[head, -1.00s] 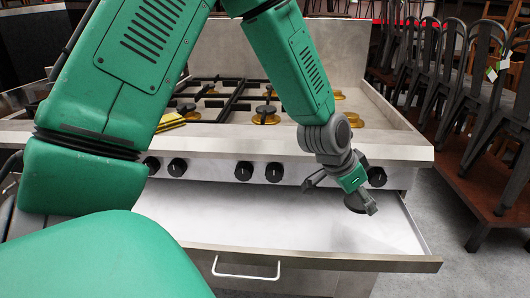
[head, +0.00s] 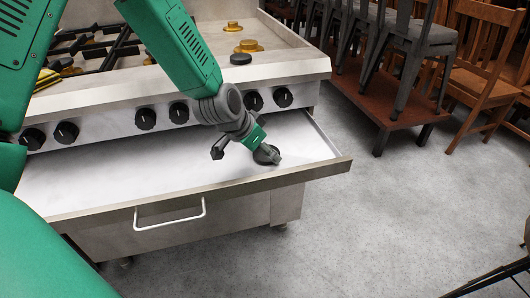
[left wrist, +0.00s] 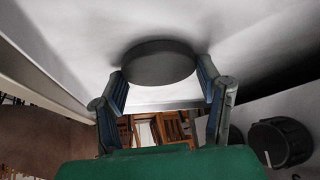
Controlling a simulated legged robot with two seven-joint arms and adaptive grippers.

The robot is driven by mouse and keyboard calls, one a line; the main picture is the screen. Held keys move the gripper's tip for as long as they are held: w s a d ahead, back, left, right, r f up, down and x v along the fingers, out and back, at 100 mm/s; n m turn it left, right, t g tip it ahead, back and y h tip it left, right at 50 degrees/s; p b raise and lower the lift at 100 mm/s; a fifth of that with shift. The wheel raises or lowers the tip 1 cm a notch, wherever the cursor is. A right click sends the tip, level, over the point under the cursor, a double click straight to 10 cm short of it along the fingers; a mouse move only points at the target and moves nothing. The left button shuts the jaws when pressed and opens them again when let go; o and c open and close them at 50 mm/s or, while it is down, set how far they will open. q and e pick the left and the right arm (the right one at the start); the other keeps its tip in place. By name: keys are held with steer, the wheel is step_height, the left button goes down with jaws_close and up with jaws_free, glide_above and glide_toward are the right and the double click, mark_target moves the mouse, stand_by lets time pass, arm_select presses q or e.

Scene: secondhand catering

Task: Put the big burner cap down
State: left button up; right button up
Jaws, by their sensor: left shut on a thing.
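My left gripper (head: 246,155) is shut on the big burner cap, a dark round disc (head: 266,154). It holds the cap over the right part of the pulled-out white tray (head: 120,180) below the stove knobs. In the left wrist view the cap (left wrist: 158,63) sits between the two fingers, close to the white tray surface, with a dark shadow beside it. I cannot tell whether the cap touches the tray. My right gripper is not in view.
The stove (head: 180,90) has a row of black knobs (head: 283,97) just behind the gripper. Another dark cap (head: 241,59) and a brass burner (head: 249,46) lie on the stovetop. The tray's left part is bare. Stacked chairs (head: 400,40) stand at the right.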

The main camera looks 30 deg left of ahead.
arm_select(q)
steer(key=shift+a+r, duration=0.1)
steer(key=shift+a, duration=0.1)
steer(key=o, duration=1.4)
steer(key=shift+d, duration=0.1)
steer(key=shift+s+r, duration=0.1)
steer(key=shift+r, duration=0.1)
steer(key=p+v, duration=0.4)
steer(key=v, duration=0.7)
steer(key=shift+s+r, duration=0.2)
